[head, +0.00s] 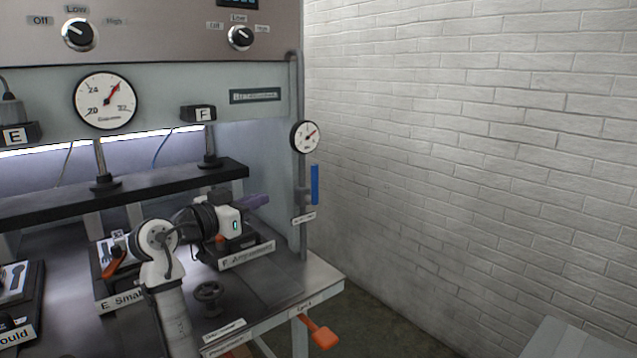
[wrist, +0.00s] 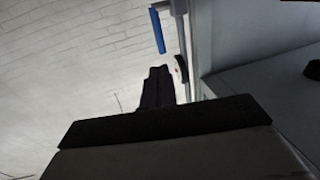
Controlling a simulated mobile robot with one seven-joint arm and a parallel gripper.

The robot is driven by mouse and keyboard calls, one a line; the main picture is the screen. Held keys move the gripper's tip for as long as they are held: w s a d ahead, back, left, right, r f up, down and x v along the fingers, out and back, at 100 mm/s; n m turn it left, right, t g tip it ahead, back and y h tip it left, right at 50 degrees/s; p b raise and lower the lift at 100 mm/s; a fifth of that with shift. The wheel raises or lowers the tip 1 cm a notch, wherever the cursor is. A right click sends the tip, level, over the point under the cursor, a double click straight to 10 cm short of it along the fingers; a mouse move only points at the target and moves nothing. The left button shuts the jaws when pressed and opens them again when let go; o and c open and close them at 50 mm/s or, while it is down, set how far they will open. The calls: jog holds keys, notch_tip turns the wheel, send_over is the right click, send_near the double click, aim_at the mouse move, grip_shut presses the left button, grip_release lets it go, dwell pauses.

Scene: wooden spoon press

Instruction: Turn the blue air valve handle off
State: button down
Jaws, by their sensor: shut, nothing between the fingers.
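The blue air valve handle (head: 315,184) stands upright, in line with the grey vertical pipe (head: 302,235) at the press's right side. It also shows at the top of the wrist view (wrist: 157,31). My gripper (head: 262,200) is to the left of the handle and slightly lower in the head view, with a visible gap between them. In the wrist view its dark fingers (wrist: 158,80) are together and empty, pointing up toward the handle and apart from it. The small tag (head: 303,217) below the valve is too small to read.
A round gauge (head: 305,136) sits on the pipe above the handle. The "F" mould block (head: 240,252) is below my gripper, near a small handwheel (head: 209,293). An orange lever (head: 322,334) sticks out at the table's front right. Open space lies between the pipe and the white brick wall (head: 470,150).

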dwell(0.3)
jog(key=p, duration=0.4)
send_near(312, 179)
jog(key=x, duration=0.5)
jog(key=shift+w+d, duration=0.15)
jog(key=shift+w, duration=0.05)
jog(key=shift+w+d+f, duration=0.1)
jog(key=shift+w+d, duration=0.35)
jog(key=shift+w, duration=0.05)
jog(key=shift+p, duration=0.5)
